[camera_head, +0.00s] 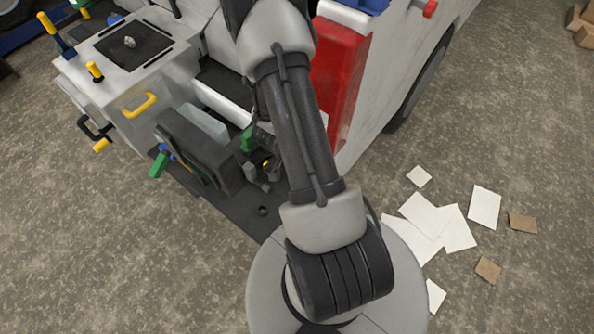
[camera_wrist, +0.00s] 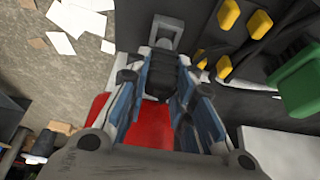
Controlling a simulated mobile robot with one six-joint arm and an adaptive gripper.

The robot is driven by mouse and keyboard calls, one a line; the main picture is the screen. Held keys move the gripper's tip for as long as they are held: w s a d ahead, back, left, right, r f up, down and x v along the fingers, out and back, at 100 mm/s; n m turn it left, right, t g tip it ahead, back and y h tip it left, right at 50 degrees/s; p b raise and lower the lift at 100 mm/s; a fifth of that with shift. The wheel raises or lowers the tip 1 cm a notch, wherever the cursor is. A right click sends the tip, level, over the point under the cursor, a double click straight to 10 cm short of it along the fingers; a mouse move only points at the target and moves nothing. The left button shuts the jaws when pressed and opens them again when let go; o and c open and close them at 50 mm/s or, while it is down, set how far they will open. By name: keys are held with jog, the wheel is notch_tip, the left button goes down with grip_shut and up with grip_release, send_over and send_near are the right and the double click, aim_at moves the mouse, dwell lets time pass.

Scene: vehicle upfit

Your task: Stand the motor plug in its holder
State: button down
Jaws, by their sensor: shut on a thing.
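In the wrist view my gripper (camera_wrist: 168,58) is shut on a dark, ribbed piece, which I take to be the motor plug (camera_wrist: 158,82). The fingers cover most of its sides. A grey, square-ended fitting (camera_wrist: 168,32) shows just past the fingertips. It may be the holder, and I cannot tell whether the plug touches it. In the head view my arm hides most of the gripper and the plug. A dark panel (camera_head: 240,207) with a round hole (camera_head: 263,210) lies left of my arm.
Green (camera_wrist: 300,80) and yellow (camera_wrist: 228,14) parts stand on the dark surface at the right of the wrist view. A red panel (camera_head: 340,85) is right of my arm in the head view. Papers (camera_head: 425,215) lie on the open floor at right.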

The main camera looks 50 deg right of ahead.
jog(key=shift+f+b, duration=1.15)
jog(key=shift+f, duration=0.15)
dwell(0.6)
jog(key=c, duration=1.3)
grip_release()
notch_tip(320, 180, up, 9)
jog(key=p, duration=0.9)
